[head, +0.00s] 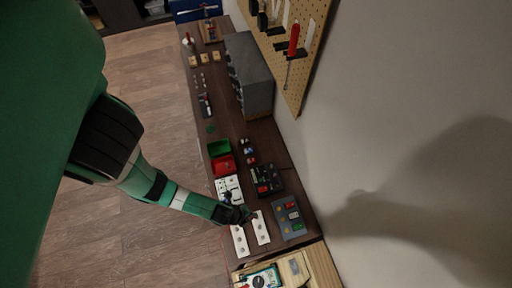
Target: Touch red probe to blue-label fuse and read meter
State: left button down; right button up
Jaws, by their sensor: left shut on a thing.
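My left gripper (248,214) is low over the near part of the bench, beside two white plates. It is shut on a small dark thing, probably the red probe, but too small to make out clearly. A teal meter (262,279) lies at the bottom edge of the view, partly cut off; its reading cannot be made out. The blue piece (293,215) may be the blue-label fuse. The gripper is apart from it. My right gripper is not in view.
White plates (240,241) lie just below the gripper. A black tray (267,179), red bin (224,166) and green bin (218,148) stand farther up the bench. A grey cabinet (255,75) stands against the wall under a pegboard (306,60).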

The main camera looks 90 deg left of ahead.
pick_arm(q)
jog(key=shift+f+b, duration=0.5)
jog(key=shift+f, duration=0.05)
dwell(0.4)
dwell(2.7)
notch_tip(320, 180, up, 2)
jog(key=shift+r+p, duration=0.15)
jog(key=shift+p, duration=0.5)
jog(key=shift+r, duration=1.85)
jog(key=shift+f, duration=0.1)
notch_tip(320, 180, down, 6)
jog(key=shift+f+b, duration=0.1)
jog(key=shift+b, duration=0.55)
